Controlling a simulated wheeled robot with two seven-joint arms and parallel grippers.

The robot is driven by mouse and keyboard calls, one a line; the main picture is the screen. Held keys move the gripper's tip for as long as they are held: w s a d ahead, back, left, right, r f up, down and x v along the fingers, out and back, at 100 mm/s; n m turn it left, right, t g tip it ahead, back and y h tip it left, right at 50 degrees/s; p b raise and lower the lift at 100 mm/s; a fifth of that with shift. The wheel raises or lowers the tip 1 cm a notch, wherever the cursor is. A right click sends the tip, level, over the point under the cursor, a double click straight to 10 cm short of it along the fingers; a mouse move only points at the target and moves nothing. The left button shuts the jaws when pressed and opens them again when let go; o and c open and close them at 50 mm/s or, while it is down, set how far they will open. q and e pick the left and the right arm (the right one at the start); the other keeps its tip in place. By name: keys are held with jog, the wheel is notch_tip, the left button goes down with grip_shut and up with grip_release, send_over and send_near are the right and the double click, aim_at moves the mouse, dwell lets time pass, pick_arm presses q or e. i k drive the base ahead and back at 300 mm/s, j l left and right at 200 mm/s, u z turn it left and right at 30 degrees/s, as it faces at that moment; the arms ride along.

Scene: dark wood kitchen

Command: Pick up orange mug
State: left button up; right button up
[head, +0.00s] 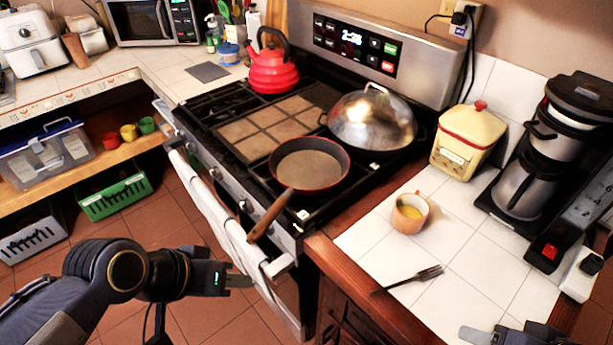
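The orange mug (410,214) stands upright on the white tiled counter right of the stove, with something yellow visible inside it. Nothing is touching it. My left gripper (242,283) is in front of the stove, over the floor, well to the left of the mug and apart from it. Its fingers are seen from the side, so their gap cannot be judged.
A fork (407,280) lies on the counter in front of the mug. A coffee maker (535,150) and a yellow canister (468,140) stand behind it. A pan (310,165) sits on the stove, its handle projecting over the front edge. Tiles around the mug are bare.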

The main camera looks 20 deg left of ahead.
aim_at(411, 212)
jog(key=i+j, duration=0.15)
jog(key=j, duration=0.25)
jog(key=i+j+z, duration=0.1)
jog(key=j, duration=0.35)
jog(key=i+j, duration=0.15)
jog(key=j, duration=0.25)
jog(key=i+j, duration=0.1)
jog(key=j, duration=0.35)
jog(key=i+l+z, duration=0.05)
